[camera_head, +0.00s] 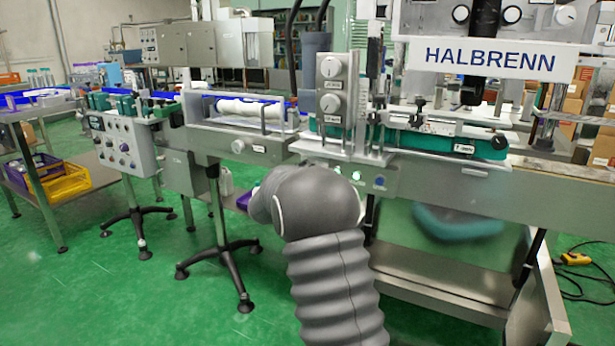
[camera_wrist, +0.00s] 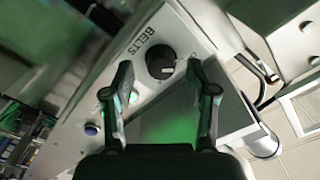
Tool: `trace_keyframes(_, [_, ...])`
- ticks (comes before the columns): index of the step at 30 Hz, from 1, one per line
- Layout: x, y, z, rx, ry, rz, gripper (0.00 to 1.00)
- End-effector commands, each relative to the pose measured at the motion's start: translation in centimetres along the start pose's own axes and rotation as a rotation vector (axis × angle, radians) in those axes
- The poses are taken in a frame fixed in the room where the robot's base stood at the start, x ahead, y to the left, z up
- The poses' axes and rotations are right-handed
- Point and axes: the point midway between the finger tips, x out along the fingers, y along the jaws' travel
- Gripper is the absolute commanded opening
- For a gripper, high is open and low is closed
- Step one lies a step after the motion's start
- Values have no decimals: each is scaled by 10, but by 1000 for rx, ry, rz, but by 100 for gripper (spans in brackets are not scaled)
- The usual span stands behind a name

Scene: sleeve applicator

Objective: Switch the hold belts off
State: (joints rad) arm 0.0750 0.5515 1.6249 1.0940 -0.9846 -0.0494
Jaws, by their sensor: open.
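In the wrist view a black rotary knob (camera_wrist: 160,61) with a white pointer mark sits on a light metal panel next to the printed word BELTS (camera_wrist: 136,36). My gripper (camera_wrist: 160,70) is open. Its two fingers stand apart, one on each side of the knob in the picture, and I cannot tell whether they touch it. In the head view my arm hides the gripper.
A lit green button (camera_wrist: 133,97) and a blue button (camera_wrist: 91,129) sit beside the knob. The head view shows the HALBRENN machine (camera_head: 490,57), a column with two dials (camera_head: 331,84), and a control box (camera_head: 122,146) on the left. Green floor lies open at lower left.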

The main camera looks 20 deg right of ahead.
Motion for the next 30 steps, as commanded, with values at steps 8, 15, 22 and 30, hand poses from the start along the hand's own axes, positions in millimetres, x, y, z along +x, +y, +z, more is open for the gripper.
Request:
trace_keyframes(8, [-43, -1, 0, 0, -3, -2, 57])
trace_keyframes(15, [-89, 0, 0, -1, -2, -1, 57])
trace_keyframes(22, [-113, 1, 0, -1, 0, 0, 57])
trace_keyframes(30, [-118, 1, 0, -1, 0, 2, 57])
